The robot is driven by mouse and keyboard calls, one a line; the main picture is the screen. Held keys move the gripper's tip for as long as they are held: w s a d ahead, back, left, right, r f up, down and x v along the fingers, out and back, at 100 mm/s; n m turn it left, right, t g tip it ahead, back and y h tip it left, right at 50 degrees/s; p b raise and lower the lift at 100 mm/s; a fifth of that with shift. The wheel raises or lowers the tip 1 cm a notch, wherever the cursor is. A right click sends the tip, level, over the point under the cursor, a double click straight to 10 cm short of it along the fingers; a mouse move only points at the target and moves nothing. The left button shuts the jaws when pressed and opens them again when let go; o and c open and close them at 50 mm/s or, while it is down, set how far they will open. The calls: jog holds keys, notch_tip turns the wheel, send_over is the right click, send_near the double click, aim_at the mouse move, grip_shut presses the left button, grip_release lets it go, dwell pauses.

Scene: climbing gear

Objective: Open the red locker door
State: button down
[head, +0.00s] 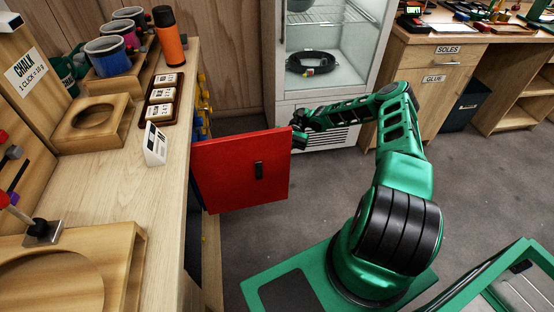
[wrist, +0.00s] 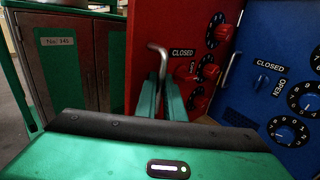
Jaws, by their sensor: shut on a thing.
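The red locker door (head: 238,172) stands swung out from the side of the wooden counter in the head view. In the wrist view the red door's dial face (wrist: 190,50) shows several red knobs and a "CLOSED" label. My gripper's green fingers (wrist: 161,88) are shut on a bent grey metal handle (wrist: 157,47) on that face. The fingers partly hide the handle.
A blue locker door (wrist: 265,75) with knobs and its own handle is beside the red one in the wrist view. The wooden counter (head: 120,190) is at left, a glass-fronted cooler (head: 328,50) behind. Grey floor (head: 275,225) is clear right of the door.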

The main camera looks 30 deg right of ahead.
jog(key=shift+a+r, duration=0.1)
jog(key=shift+a, duration=0.25)
jog(key=c, duration=1.9)
grip_release()
jog(key=shift+o, duration=0.2)
jog(key=shift+d, duration=0.1)
jog(key=shift+d, duration=0.15)
